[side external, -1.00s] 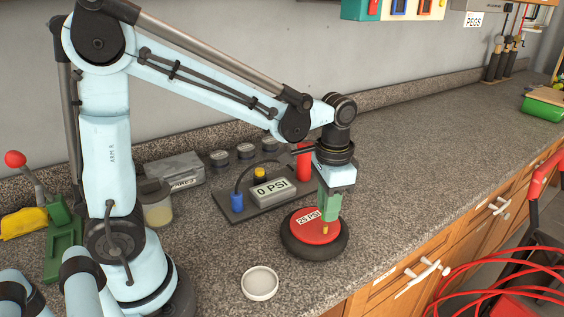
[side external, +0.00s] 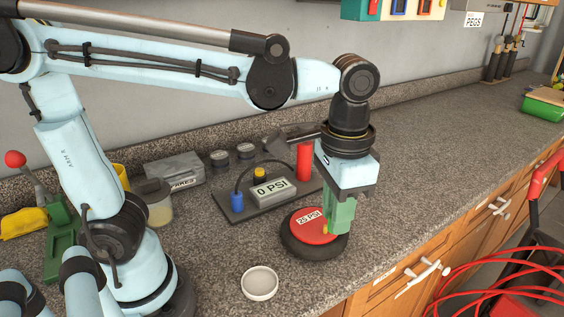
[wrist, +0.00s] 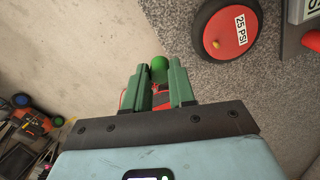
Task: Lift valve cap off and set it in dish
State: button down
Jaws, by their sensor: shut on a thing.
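The tyre with a red hub marked 25 PSI (side external: 309,226) lies flat on the counter; it also shows at the top of the wrist view (wrist: 230,35). A small yellow valve stem (wrist: 216,44) stands bare on its hub. My gripper (side external: 338,228) appears in front of the tyre's right part in the side view. In the wrist view my gripper (wrist: 157,78) is shut on a small green cap (wrist: 159,67), apart from the stem. The cap is hidden in the side view. The white dish (side external: 260,283) is empty, near the counter's front edge, left of the gripper.
A board with a 0 PSI gauge (side external: 271,191) and a red cylinder (side external: 304,161) stands behind the tyre. The counter is clear between tyre and dish. A red hose (side external: 490,295) lies beyond the front edge.

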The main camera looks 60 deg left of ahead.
jog(key=shift+r, duration=1.5)
jog(key=s+a+f, duration=0.8)
jog(key=s+f, duration=0.1)
jog(key=f, duration=0.3)
jog(key=shift+s+f, duration=0.25)
jog(key=shift+a, duration=0.1)
jog(key=shift+f, duration=2.45)
jog(key=shift+f, duration=0.75)
